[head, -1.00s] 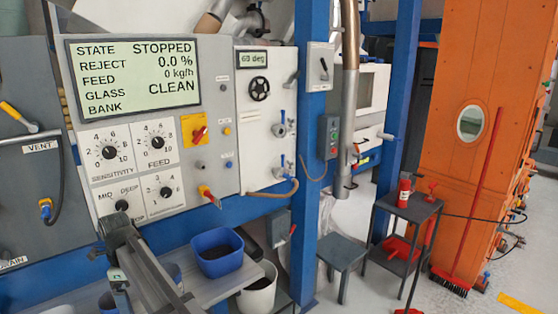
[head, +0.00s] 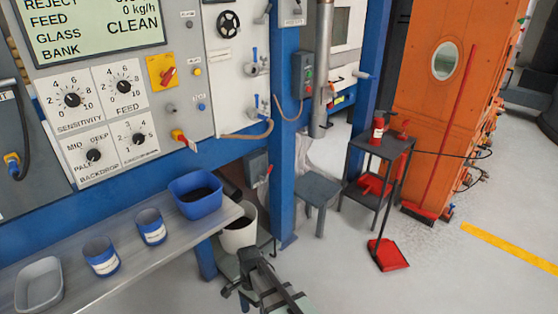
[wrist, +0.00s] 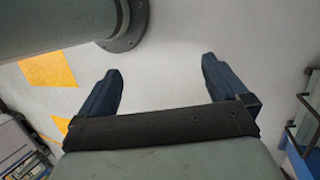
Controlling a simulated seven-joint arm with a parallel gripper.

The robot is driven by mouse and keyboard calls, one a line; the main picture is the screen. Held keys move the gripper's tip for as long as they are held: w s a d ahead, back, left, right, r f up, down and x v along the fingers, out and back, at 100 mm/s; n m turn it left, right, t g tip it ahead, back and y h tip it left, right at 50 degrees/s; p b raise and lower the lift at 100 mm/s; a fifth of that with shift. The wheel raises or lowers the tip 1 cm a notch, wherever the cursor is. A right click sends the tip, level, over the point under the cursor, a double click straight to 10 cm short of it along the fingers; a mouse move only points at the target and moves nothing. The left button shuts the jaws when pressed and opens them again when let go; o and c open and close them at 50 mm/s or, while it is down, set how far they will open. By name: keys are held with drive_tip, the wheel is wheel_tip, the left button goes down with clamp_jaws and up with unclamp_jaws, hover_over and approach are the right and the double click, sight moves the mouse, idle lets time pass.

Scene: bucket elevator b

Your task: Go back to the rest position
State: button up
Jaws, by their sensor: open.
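My gripper (wrist: 160,88) is open and empty in the wrist view, with its two dark fingers spread apart over pale floor. In the head view my gripper (head: 240,275) is at the bottom centre, off the right end of the shelf and in front of the white bucket. Nothing is between the fingers.
A shelf (head: 105,290) holds a blue bin (head: 195,198), two blue cups and a grey tray (head: 39,284). A white bucket (head: 240,236) stands beside its end. A grey stool (head: 318,190), dark cart (head: 384,147) and red dustpan (head: 388,255) stand right. Floor at lower right is clear.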

drive_tip(key=s+d+f+n, duration=0.4)
drive_tip(key=s+d+f, duration=0.4)
drive_tip(key=d+f, duration=0.45)
drive_tip(key=s+d+f+n+g, duration=0.1)
drive_tip(key=s+d+f+n, duration=0.1)
drive_tip(key=s+d, duration=0.4)
drive_tip(key=s+d+f+n+g, duration=0.1)
drive_tip(key=s+d+f+n, duration=0.2)
drive_tip(key=s+d, duration=0.3)
drive_tip(key=s+f, duration=0.1)
drive_tip(key=s, duration=0.3)
drive_tip(key=shift+s+y, duration=0.15)
drive_tip(key=shift+y, duration=0.25)
drive_tip(key=shift+d, duration=0.1)
